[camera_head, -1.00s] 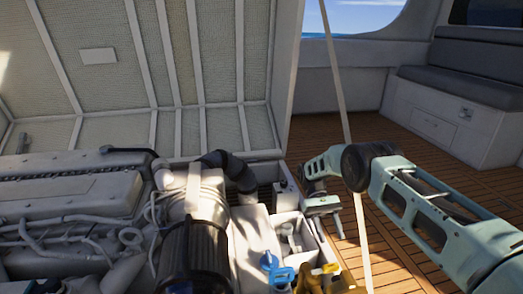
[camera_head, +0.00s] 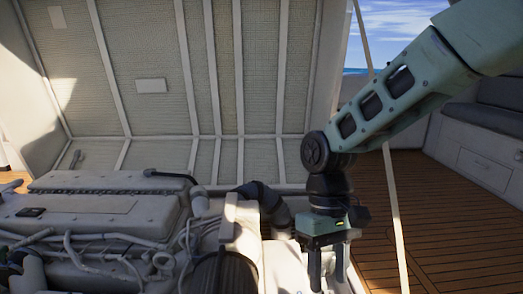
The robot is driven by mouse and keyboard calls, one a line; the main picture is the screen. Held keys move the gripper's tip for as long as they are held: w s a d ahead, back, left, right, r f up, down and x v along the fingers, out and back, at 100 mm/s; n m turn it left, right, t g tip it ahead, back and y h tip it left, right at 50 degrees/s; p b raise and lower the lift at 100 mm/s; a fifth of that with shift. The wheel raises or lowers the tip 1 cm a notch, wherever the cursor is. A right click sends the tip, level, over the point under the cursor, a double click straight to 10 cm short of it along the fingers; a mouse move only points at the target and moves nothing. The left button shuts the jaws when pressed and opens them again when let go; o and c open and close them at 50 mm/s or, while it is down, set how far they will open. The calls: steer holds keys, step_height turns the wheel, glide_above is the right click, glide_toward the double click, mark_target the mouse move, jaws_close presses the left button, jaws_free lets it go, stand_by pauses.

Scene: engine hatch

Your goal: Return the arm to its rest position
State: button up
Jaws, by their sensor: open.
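My arm (camera_head: 400,95) reaches in from the upper right of the head view, bent at a dark round joint. My gripper (camera_head: 328,268) hangs pointing down from the wrist, to the right of the engine's black hose. Its two dark fingers are apart, with nothing seen between them. The fingertips are near the lower edge of the picture, in front of a white surface whose contact with them I cannot tell.
The white engine (camera_head: 110,205) fills the left, with a black hose (camera_head: 262,197) and a dark cylinder (camera_head: 222,272) near my gripper. The raised hatch lid (camera_head: 180,50) stands behind. A pale strut (camera_head: 392,190) runs beside my arm. Wooden deck (camera_head: 445,235) lies clear at the right.

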steer(key=s+d+r+n+t, duration=0.1)
steer(key=s+t, duration=0.1)
steer(key=s, duration=0.6)
steer(key=s+d+r+n+t, duration=0.1)
steer(key=s+d+t, duration=0.15)
steer(key=s, duration=0.45)
step_height(320, 180, up, 30)
steer(key=a+p, duration=0.1)
steer(key=p, duration=2.9)
steer(key=shift+w+y, duration=0.15)
steer(key=shift+y, duration=0.25)
steer(key=shift+f, duration=0.1)
steer(key=shift+c, duration=0.8)
steer(key=shift+d, duration=0.15)
